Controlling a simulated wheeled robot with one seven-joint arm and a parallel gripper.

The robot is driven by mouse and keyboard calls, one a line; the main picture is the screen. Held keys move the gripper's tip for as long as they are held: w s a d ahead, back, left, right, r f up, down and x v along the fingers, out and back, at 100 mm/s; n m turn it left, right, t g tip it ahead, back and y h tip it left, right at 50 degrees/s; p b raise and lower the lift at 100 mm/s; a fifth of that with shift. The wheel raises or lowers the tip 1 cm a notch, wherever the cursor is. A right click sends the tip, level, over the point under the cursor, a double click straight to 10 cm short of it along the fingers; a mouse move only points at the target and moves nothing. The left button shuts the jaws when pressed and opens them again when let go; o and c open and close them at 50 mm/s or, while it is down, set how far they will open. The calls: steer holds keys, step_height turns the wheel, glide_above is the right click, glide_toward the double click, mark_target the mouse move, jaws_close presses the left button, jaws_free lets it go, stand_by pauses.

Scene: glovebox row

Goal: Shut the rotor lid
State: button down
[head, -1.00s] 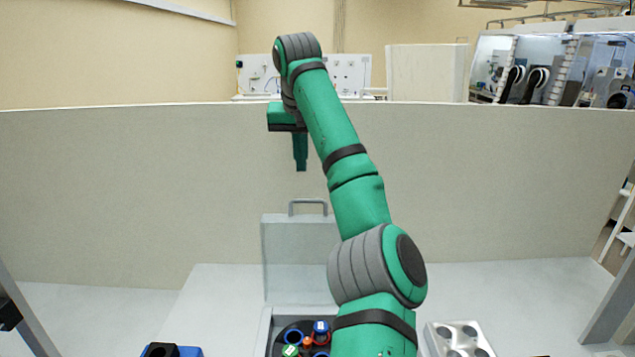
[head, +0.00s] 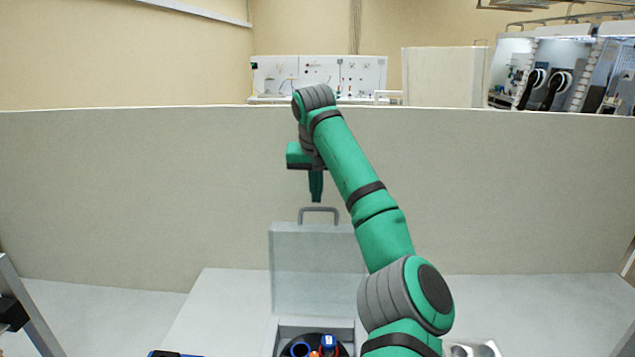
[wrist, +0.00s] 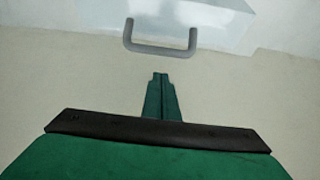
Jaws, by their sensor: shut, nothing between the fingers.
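The rotor lid (head: 315,270) is a pale translucent panel with a grey handle (head: 319,210) on its top edge. It stands upright, open, at the back of the rotor box (head: 290,328). The dark rotor (head: 316,337) with blue and orange-capped tubes shows at the bottom edge of the head view, partly cut off. My gripper (head: 316,198) is shut and empty, pointing down just above the handle in the head view. In the wrist view my gripper (wrist: 161,78) is apart from the handle (wrist: 160,50), with the lid (wrist: 210,18) beyond it.
A beige partition wall (head: 150,200) runs behind the bench. A grey holed rack (head: 475,348) sits at the lower right and a blue item (head: 170,353) at the lower left, both cut off. The pale bench (head: 225,305) left of the lid is clear.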

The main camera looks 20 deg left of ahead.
steer(key=shift+s+d, duration=0.2)
steer(key=shift+s, duration=0.5)
steer(key=shift+s+d, duration=0.2)
steer(key=shift+s, duration=0.5)
